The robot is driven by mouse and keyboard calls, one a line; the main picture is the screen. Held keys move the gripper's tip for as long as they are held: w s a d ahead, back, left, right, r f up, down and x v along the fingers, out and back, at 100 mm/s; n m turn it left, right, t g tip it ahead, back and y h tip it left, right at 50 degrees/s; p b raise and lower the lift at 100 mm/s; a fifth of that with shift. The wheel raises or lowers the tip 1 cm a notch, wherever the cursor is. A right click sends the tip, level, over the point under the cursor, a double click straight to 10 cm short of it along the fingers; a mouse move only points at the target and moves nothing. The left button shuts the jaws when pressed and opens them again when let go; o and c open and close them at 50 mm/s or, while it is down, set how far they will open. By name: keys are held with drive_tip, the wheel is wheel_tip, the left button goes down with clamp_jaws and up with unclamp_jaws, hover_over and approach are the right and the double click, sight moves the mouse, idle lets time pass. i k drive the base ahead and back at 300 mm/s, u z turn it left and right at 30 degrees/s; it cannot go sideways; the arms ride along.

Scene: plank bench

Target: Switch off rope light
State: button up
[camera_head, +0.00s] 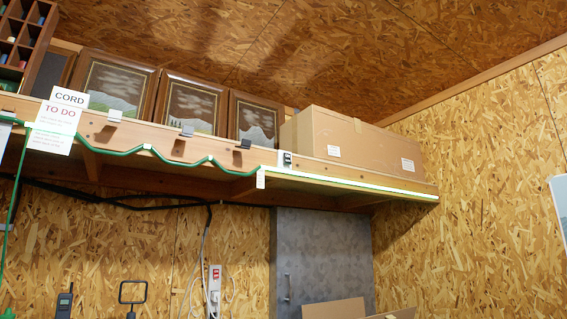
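A green rope or cord (150,151) runs along the front edge of the high shelf, sagging between clips on the left. Further right a thin strip (350,184) along the same edge looks bright whitish green, as if lit. A small dark device (287,159) sits on the shelf front near the carton; I cannot tell if it is a switch. A white power strip (214,278) with red parts hangs on the wall below, with cables at it. My gripper is not in view.
The shelf (200,145) bears framed pictures (190,104) and a large carton (350,145). A paper sign (57,122) hangs at left. Below are a grey metal cabinet (325,250), an open box (335,309) and a black handset (64,302). Black cable (110,202) runs under the shelf.

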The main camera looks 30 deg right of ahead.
sight(287, 159)
drive_tip(key=k, duration=0.65)
drive_tip(key=z, duration=0.45)
drive_tip(key=i, duration=1.5)
drive_tip(key=z, duration=0.2)
